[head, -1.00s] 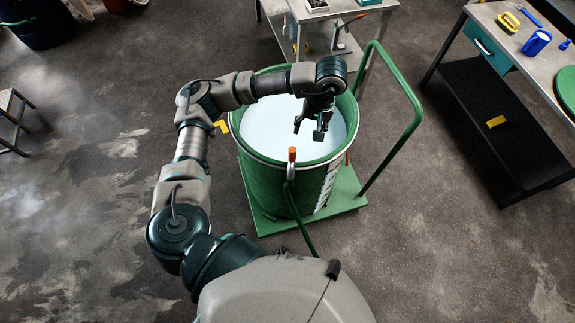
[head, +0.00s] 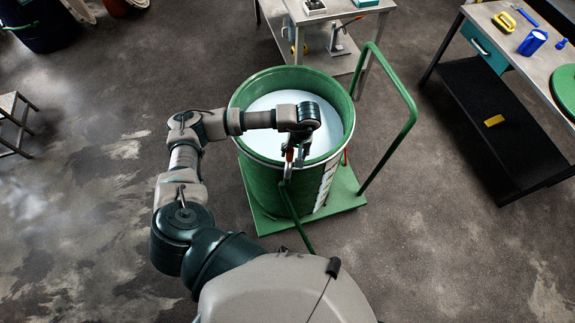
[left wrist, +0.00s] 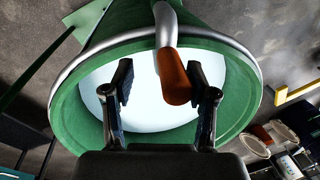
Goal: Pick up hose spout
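The hose spout is a grey bent pipe with an orange-brown tip, at the near rim of the green drum (head: 262,150). In the left wrist view the spout (left wrist: 174,78) shows large, its tip lying between the two fingers and closer to the right-hand one. My left gripper (left wrist: 163,98) is open, with a gap on both sides of the tip; I cannot tell whether the tip is level with the finger pads. In the head view the left gripper (head: 293,158) partly hides the spout (head: 288,172). My right gripper is not in view.
The drum holds a pale white fill (head: 330,115) and stands on a green cart (head: 345,190) with a tall handle (head: 411,100) at its right. A workbench (head: 500,45) stands at the right and another table (head: 335,12) behind. Open floor lies left of the drum.

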